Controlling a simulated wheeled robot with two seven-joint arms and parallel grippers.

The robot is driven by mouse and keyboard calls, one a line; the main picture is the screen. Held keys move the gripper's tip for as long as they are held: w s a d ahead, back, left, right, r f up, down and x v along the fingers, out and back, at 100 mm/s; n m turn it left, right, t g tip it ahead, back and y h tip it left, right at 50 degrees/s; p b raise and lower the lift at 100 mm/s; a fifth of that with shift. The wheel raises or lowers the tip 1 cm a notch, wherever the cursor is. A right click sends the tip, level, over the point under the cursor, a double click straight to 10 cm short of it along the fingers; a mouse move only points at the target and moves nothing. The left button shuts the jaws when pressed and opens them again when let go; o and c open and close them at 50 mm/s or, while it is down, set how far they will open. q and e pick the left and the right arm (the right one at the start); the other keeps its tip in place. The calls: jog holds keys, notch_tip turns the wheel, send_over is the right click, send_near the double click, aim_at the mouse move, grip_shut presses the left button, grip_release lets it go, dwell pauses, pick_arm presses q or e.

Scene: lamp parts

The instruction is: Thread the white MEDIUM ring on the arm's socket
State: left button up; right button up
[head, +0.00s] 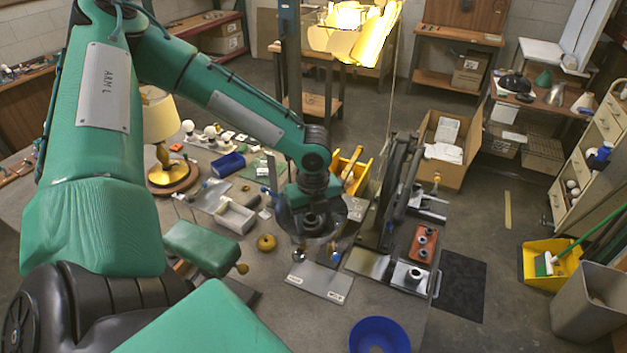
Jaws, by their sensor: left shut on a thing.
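My left gripper (316,240) points down over the middle of the bench, above the labelled metal plate. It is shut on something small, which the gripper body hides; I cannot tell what. A round shiny knob (298,255) shows just below it. A pale ring-like part (413,276) sits on a metal plate at the right of the bench, size not readable. A red tray (417,257) behind it holds dark round parts. A black jointed lamp arm (391,195) stands beside them; its socket cannot be made out. My right gripper is not in view.
A blue bowl (379,337) stands at the front edge. A labelled metal plate (318,284) lies mid-bench. A yellow bin (358,180) stands behind.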

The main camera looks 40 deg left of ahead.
pick_arm(q)
jog(key=m+p, duration=0.1)
jog(key=m, duration=0.1)
jog(key=shift+s+r+m, duration=0.1)
jog(key=shift+m, duration=0.2)
jog(key=o, duration=1.2)
jog(key=shift+c, duration=0.2)
jog(key=shift+r, duration=0.45)
notch_tip(320, 180, up, 13)
jog(key=b, duration=0.3)
jog(key=shift+f, duration=0.15)
jog(key=shift+f, duration=0.1)
